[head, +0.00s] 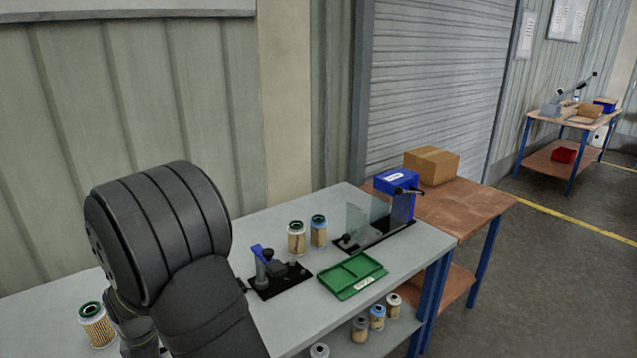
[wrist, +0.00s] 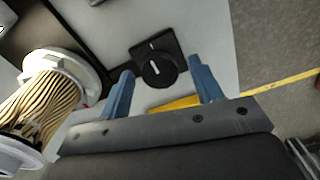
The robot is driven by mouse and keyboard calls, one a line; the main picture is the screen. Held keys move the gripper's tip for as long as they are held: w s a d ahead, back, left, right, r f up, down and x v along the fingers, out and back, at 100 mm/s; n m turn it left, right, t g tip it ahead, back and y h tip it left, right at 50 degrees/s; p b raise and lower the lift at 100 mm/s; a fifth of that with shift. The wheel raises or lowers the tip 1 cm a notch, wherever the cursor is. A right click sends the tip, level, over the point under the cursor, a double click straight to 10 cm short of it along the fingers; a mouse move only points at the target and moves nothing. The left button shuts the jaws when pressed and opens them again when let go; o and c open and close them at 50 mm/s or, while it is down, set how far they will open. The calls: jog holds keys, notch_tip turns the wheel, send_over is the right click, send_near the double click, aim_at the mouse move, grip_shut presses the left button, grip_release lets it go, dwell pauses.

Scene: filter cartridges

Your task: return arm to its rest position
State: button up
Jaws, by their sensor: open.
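My gripper (wrist: 160,64) shows in the wrist view with its two blue fingers apart and nothing held between them. A black knob on a square black plate (wrist: 157,66) appears beyond the fingertips; I cannot tell how far. A filter cartridge (wrist: 42,98) with tan pleats and white end caps lies across the left of the wrist view, outside the fingers. In the head view my dark arm fills the lower left, and my gripper is not visible there.
The grey bench (head: 335,312) carries a blue-handled fixture (head: 270,272), a green tray (head: 352,277), a clear-panelled fixture (head: 372,225) and cartridges (head: 296,238). Another cartridge (head: 98,326) stands left of my arm. More cartridges (head: 377,318) show below the front edge.

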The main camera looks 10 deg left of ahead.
jog(key=m, duration=0.6)
dwell(0.4)
dwell(0.4)
jog(key=w+d+r+m+t, duration=0.1)
jog(key=w+d+r+m, duration=0.15)
jog(key=w+d, duration=0.45)
jog(key=w+d+r+m, duration=0.2)
jog(key=w+d+m, duration=0.15)
jog(key=d, duration=0.65)
jog(key=w+d+r+m+t+h, duration=0.1)
jog(key=d+r+m, duration=0.15)
jog(key=d, duration=0.75)
jog(key=w+d+r+m+t, duration=0.1)
jog(key=d+r+m, duration=0.15)
jog(key=d, duration=0.85)
jog(key=s+d+r+m+h, duration=0.15)
jog(key=s+d+m, duration=0.35)
jog(key=s+d, duration=0.5)
jog(key=s+d+r+m+h, duration=0.1)
jog(key=s+d+m+h, duration=0.2)
jog(key=s+d+m, duration=0.7)
jog(key=s+a+n+t+y, duration=0.2)
jog(key=a+y, duration=0.1)
jog(key=a, duration=0.6)
jog(key=shift+s+r, duration=0.15)
jog(key=shift+r, duration=0.1)
